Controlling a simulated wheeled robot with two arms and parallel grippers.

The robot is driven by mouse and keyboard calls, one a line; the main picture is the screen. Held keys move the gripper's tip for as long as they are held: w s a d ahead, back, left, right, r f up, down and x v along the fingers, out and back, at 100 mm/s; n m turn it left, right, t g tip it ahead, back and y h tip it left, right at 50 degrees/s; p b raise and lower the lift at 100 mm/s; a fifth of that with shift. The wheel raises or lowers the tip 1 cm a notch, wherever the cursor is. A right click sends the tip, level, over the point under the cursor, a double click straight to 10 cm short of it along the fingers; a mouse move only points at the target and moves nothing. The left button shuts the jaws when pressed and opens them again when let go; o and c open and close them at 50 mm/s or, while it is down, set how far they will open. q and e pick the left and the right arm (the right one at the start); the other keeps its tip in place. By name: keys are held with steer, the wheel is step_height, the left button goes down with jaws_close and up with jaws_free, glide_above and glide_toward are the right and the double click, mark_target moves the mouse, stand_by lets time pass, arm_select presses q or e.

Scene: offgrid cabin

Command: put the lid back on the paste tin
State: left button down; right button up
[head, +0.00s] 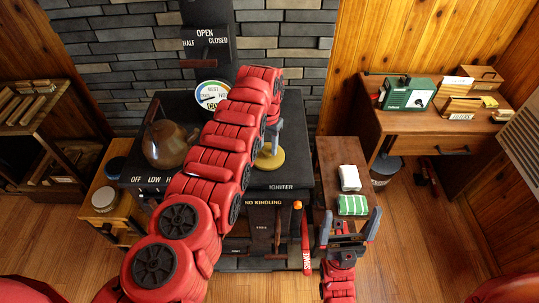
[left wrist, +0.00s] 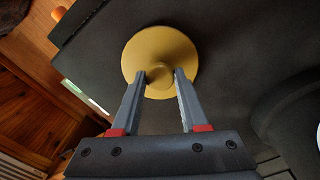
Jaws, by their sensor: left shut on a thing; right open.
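A round yellow disc with a raised knob (left wrist: 160,50), which looks like the lid, is in my left gripper (left wrist: 160,75). The gripper's two fingers are shut on the knob. In the head view the disc (head: 266,163) is over the right part of the black stove top; I cannot tell whether it touches it. My left arm hides part of the disc and much of the stove. I cannot pick out the paste tin for sure. My right gripper (head: 349,224) is open and empty at the lower right, in front of the small bench.
The black stove (head: 280,182) carries a brown round pot (head: 168,146) at its left. A wooden side table (head: 122,213) holds a pale-topped jar (head: 103,198) and a dark round container (head: 116,167).

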arm_select(q)
steer(key=shift+r+p, duration=0.7)
steer(key=shift+r, duration=0.1)
steer(key=shift+r+p, duration=1.5)
steer(key=shift+r, duration=0.2)
steer(key=shift+f, duration=0.1)
